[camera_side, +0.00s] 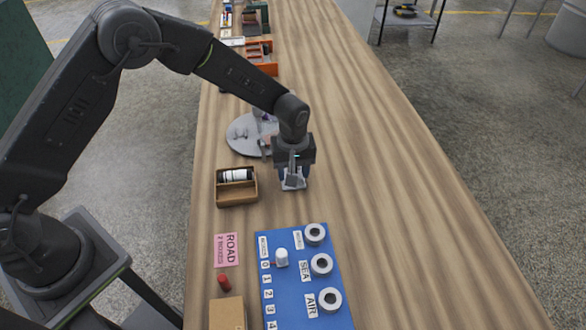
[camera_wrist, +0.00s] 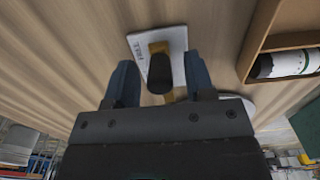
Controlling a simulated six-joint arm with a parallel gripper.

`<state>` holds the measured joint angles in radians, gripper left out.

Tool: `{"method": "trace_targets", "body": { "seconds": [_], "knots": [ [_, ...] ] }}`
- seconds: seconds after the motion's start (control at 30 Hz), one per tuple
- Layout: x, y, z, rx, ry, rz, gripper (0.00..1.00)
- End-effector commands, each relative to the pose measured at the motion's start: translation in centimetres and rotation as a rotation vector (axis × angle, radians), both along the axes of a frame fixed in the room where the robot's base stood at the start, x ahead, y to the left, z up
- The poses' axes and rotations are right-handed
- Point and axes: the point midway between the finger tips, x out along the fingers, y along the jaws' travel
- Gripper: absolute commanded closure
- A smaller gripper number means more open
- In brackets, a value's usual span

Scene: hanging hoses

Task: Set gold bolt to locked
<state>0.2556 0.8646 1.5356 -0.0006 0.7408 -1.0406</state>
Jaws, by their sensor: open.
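In the wrist view a white plate (camera_wrist: 140,50) lies on the bench, with small dark lettering near its left side that I cannot read for sure. A gold bolt (camera_wrist: 158,47) crosses the plate, and a dark knob (camera_wrist: 160,75) stands on it. My gripper (camera_wrist: 160,78) is open, with one finger on each side of the knob and a visible gap to each. In the side view my gripper (camera_side: 292,178) points down over the plate (camera_side: 294,186) and hides most of it, including the bolt.
A wooden box (camera_side: 237,198) with a dark and white bottle (camera_side: 235,175) stands left of my gripper. A grey round disc (camera_side: 240,136) lies behind it. A blue board (camera_side: 290,300) with rings and a white knob lies in front. The bench to the right is clear.

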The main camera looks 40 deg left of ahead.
Motion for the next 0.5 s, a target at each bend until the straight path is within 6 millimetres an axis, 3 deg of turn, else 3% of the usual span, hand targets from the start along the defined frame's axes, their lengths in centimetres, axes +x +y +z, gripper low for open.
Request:
{"method": "trace_targets", "body": {
  "seconds": [0.07, 0.5],
  "knots": [
    [0.00, 0.00, 0.02, 0.000, 0.000, 0.000, 0.55],
    [0.00, 0.00, 0.04, 0.000, 0.000, 0.000, 0.97]
  ]
}}
